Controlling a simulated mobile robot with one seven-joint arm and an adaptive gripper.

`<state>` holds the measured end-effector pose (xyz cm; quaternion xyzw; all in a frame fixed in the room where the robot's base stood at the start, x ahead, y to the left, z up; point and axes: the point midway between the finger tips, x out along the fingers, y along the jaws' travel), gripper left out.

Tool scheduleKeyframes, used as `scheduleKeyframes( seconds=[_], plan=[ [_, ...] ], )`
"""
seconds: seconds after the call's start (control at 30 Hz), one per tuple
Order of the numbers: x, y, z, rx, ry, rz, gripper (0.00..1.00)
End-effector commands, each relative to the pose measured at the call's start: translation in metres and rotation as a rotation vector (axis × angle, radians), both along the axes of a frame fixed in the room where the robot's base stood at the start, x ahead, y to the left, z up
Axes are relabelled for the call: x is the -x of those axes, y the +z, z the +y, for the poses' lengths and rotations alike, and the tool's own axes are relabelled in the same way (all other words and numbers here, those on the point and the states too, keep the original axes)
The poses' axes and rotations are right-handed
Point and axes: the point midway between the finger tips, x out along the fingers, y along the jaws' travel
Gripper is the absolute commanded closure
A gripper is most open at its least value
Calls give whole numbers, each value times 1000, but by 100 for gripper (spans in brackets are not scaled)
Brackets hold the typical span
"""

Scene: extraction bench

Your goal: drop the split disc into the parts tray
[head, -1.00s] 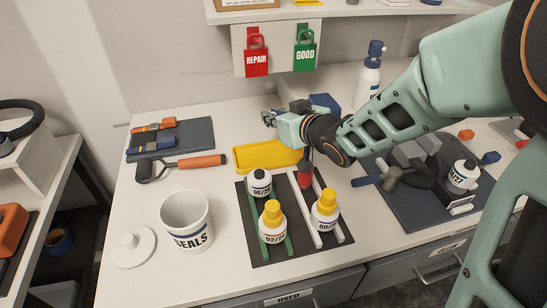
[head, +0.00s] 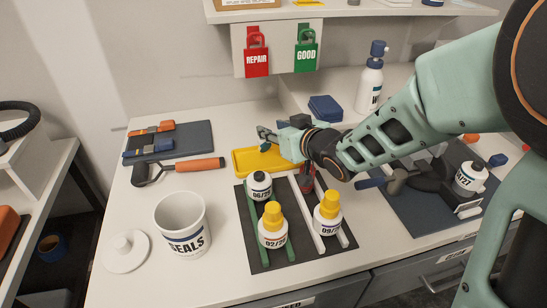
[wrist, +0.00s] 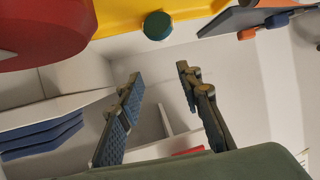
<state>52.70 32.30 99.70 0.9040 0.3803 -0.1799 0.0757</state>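The yellow parts tray (head: 243,163) lies at the back middle of the bench, partly hidden behind my gripper. My gripper (head: 264,138) is over its back part. In the wrist view the two fingers (wrist: 160,75) stand apart with nothing between them. A small dark teal round piece (wrist: 158,25), perhaps the split disc, shows just beyond the fingertips, against the yellow tray's edge (wrist: 190,8). I cannot tell whether it rests on the tray or is in the air. I cannot make it out clearly in the head view.
A dark rack mat with bottles (head: 272,228), a red-handled tool (head: 306,178) and a white SEALS tub (head: 182,225) stand in front. A blue box (head: 325,107) and pump bottle (head: 369,85) stand behind. An orange-handled tool (head: 195,164) lies left of the tray.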

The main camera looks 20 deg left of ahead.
Motion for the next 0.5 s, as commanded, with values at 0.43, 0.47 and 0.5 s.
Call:
scheduleKeyframes(
  seconds=[0.43,0.47,0.5],
  plan=[
    [-1,50,0,-1,0,-8,67],
    [-1,56,-1,0,-1,-8,67],
    [-1,61,0,0,1,-6,67]
  ],
)
